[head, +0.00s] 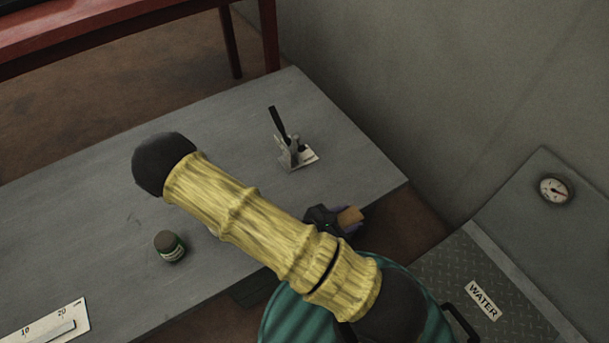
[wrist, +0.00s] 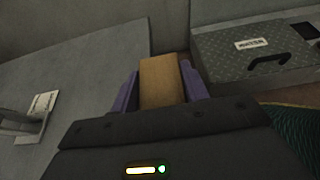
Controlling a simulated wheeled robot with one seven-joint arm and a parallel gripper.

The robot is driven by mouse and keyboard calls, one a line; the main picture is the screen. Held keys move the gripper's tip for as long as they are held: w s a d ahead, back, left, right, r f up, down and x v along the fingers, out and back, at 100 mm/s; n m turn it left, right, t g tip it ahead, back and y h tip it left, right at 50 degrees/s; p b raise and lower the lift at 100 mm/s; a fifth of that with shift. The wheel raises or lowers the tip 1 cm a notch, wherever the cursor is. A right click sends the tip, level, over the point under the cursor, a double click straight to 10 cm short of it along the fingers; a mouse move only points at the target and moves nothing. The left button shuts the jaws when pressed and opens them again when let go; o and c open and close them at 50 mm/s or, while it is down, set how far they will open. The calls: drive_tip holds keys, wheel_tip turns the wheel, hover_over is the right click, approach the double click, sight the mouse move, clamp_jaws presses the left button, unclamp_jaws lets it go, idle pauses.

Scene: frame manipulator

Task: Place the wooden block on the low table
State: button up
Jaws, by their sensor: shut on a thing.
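The wooden block (wrist: 162,82) is a plain light-brown piece between the two purple fingers of my gripper (wrist: 160,92) in the wrist view. My gripper is shut on it. The height of the block relative to the tabletop cannot be told.
A toggle clamp (head: 290,150) stands near the table's right end. A grey box marked WATER (head: 490,275) and a gauge (head: 553,189) are at the right. The table's upper middle is bare.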

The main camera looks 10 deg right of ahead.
drive_tip(key=shift+f, duration=0.1)
idle(0.3)
drive_tip(key=shift+w+a+f+b, duration=0.2)
drive_tip(key=shift+w+b, duration=0.35)
drive_tip(key=shift+b, duration=0.6)
drive_tip(key=w+b, duration=0.1)
drive_tip(key=b, duration=0.2)
drive_tip(key=shift+w+a, duration=0.25)
drive_tip(key=shift+w, duration=0.1)
drive_tip(key=b, duration=0.2)
hover_over(310, 183)
drive_tip(key=shift+s+r, duration=0.3)
drive_tip(key=shift+s, duration=0.15)
drive_tip(key=shift+w, duration=0.1)
drive_tip(key=f+b, duration=0.1)
drive_tip(key=f, duration=0.1)
drive_tip(key=f+b, duration=0.1)
drive_tip(key=shift+w+a+f+b, duration=0.1)
drive_tip(key=shift+w+f+b, duration=0.2)
drive_tip(key=shift+w+f, duration=0.05)
drive_tip(key=shift+r, duration=0.1)
